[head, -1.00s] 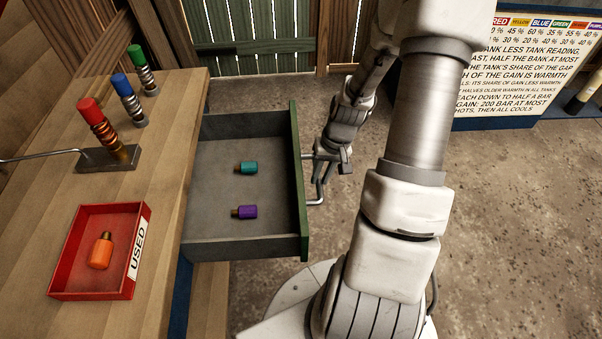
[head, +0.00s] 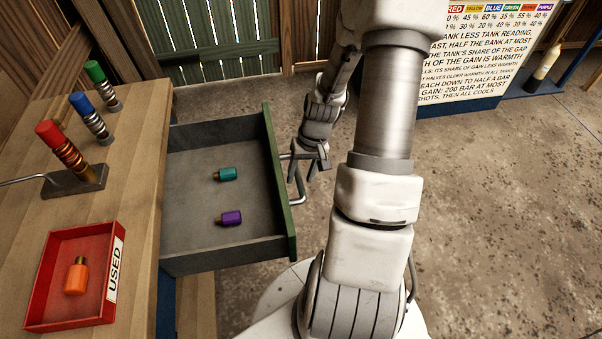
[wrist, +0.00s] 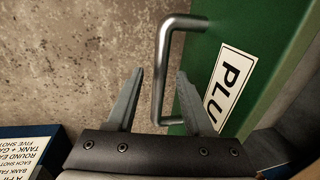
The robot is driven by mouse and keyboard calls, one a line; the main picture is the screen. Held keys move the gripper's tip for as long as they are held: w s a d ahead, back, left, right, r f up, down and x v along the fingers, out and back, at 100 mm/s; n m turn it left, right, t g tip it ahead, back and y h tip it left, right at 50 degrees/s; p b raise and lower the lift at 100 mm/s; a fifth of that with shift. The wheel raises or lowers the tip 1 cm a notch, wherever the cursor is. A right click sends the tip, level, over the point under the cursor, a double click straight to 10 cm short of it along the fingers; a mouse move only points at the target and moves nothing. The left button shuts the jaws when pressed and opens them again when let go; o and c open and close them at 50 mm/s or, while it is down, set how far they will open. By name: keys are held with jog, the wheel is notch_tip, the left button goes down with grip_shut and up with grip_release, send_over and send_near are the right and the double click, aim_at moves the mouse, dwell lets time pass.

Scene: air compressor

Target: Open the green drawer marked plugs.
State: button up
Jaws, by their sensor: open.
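The green-fronted drawer (head: 280,190) stands well out from the wooden bench. A teal plug (head: 226,174) and a purple plug (head: 229,218) lie on its grey floor. Its metal bar handle (head: 299,185) is on the outer face. In the wrist view the green front (wrist: 210,65) carries a white label, partly cut off, reading "PLU". My gripper (head: 314,170) is at the handle, outside the drawer. In the wrist view my gripper (wrist: 160,75) has its fingers apart, with the handle (wrist: 161,65) showing between them; I cannot tell whether they touch it.
On the bench (head: 135,130) stand red, blue and green-topped spring pieces. A red tray (head: 45,270) marked USED holds an orange plug (head: 76,276). A sign board (head: 480,50) and a bottle (head: 546,62) are at the back right. The concrete floor (head: 490,220) is open on the right.

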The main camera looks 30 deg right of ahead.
jog(key=s+d+r+p, duration=0.1)
jog(key=d+r+p, duration=0.2)
jog(key=r, duration=1.4)
jog(key=shift+s+p, duration=0.15)
jog(key=shift+p, duration=0.45)
jog(key=shift+d, duration=0.1)
